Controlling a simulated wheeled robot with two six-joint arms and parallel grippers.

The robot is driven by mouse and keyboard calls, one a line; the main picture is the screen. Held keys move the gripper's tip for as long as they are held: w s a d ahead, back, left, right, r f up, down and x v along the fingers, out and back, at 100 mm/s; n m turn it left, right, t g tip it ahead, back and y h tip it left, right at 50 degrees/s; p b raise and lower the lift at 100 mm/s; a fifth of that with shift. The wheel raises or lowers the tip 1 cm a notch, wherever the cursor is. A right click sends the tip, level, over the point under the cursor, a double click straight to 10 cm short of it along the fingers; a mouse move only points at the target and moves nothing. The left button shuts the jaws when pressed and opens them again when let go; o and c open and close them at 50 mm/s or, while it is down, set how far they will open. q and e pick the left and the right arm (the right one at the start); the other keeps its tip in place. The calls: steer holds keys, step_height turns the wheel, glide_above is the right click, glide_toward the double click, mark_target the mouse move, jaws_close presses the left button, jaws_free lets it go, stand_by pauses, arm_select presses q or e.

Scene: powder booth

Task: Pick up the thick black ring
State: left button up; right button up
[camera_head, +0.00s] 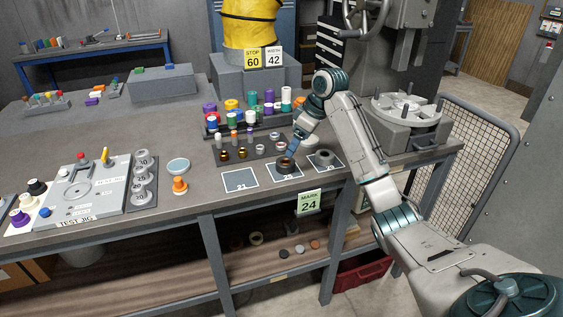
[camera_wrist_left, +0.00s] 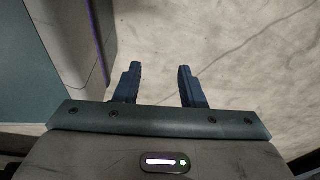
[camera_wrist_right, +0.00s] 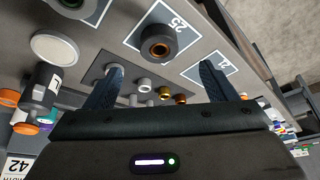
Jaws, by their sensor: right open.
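A thick black ring (camera_head: 284,166) with a brownish inner face lies on the square marked 25, partly behind my right gripper (camera_head: 291,154) in the head view. In the right wrist view the same ring (camera_wrist_right: 158,43) lies flat beyond the fingertips, roughly centred between them and not between the jaws. My right gripper (camera_wrist_right: 160,72) is open and empty, pointing down toward the bench. A dark grey ring (camera_head: 324,157) lies on the square to the right. My left gripper (camera_wrist_left: 157,72) is open and empty above bare floor, outside the head view.
The square marked 21 or 23 (camera_head: 240,181) is empty. Behind the squares stand a tray of small parts (camera_head: 226,156) and a rack of coloured caps. An orange cone-like part (camera_head: 180,185) and a jig (camera_head: 92,192) stand left. A sign reading 24 (camera_head: 309,203) hangs at the front edge.

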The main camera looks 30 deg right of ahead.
mark_target(287, 159)
steer(key=x, duration=0.3)
steer(key=shift+s+a, duration=0.1)
steer(key=shift+s, duration=0.05)
steer(key=shift+w+f, duration=0.2)
steer(key=shift+f, duration=0.1)
steer(key=p+x, duration=0.1)
steer(key=x, duration=0.3)
steer(key=shift+w+a+p, duration=0.1)
steer(key=shift+w+p, duration=0.2)
steer(key=shift+p, duration=0.05)
steer(key=shift+f, duration=0.3)
steer(key=shift+c, duration=1.1)
steer(key=shift+r, duration=0.1)
steer(key=c, duration=1)
arm_select(q)
steer(key=s, duration=0.4)
steer(key=shift+s+r, duration=0.25)
steer(key=shift+r, duration=0.05)
steer(key=shift+w, duration=0.1)
